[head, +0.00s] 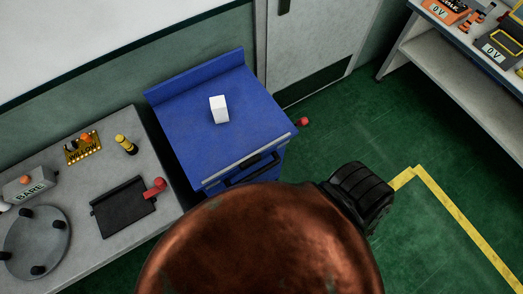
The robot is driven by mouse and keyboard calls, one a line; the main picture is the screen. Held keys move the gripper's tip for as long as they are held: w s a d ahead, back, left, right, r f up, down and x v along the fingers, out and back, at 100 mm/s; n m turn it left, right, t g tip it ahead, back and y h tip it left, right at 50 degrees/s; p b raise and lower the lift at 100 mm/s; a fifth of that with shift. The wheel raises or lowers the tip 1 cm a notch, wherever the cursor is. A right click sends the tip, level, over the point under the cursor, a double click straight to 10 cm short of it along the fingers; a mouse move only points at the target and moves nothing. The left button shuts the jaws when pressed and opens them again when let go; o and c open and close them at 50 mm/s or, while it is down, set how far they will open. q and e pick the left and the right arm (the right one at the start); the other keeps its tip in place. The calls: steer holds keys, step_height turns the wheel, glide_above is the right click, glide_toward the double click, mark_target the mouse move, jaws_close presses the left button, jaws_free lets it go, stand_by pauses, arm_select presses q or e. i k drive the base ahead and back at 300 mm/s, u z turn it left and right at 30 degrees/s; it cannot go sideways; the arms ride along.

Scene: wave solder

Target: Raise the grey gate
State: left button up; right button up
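I cannot pick out a grey gate for certain in the head view. A dark grey flat panel (120,208) lies on the left bench, with a red knob (155,186) at its right side. I cannot tell whether this panel is the gate. A pale grey door (312,45) with a dark lower panel stands shut in the back wall. Neither of my grippers is in view.
A blue cabinet (185,120) carries a white block (219,110). The grey bench (110,130) holds a round plate (38,230) with black pegs, a "BARE" box (28,187) and a yellow-black bottle (126,145). Shelving (440,75) stands right. Green floor (400,130) is open.

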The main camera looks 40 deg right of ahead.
mark_target(251, 159)
steer(key=z, duration=1.7)
steer(key=k, duration=0.75)
steer(key=u, duration=0.5)
steer(key=i, duration=0.55)
steer(key=z, duration=0.05)
